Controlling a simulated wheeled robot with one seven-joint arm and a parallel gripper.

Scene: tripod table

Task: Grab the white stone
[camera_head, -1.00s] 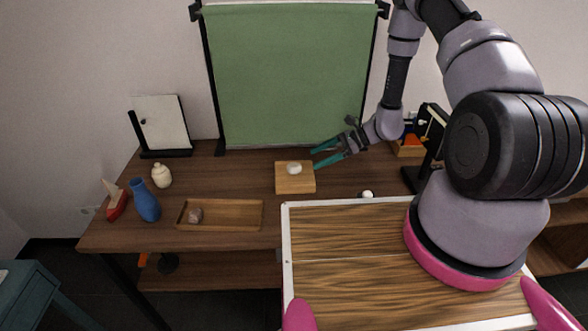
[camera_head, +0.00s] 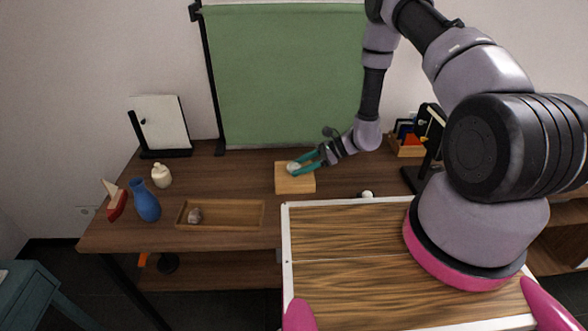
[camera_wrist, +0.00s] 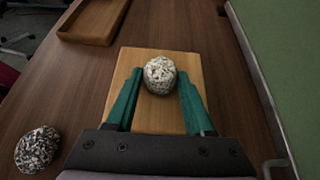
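The white stone (camera_head: 292,167) sits on a small square wooden board (camera_head: 296,184) on the table. In the wrist view the stone (camera_wrist: 160,74) looks speckled white and dark, near the far end of the board (camera_wrist: 155,122). My gripper (camera_head: 297,167) reaches in from the right with its green fingers open, just over the board. The fingertips partly hide the stone in the head view.
A second speckled stone (camera_wrist: 37,148) lies on the table to the lower left in the wrist view. A blue vase (camera_head: 146,200) stands left; a green backdrop (camera_head: 290,80) rises behind the board.

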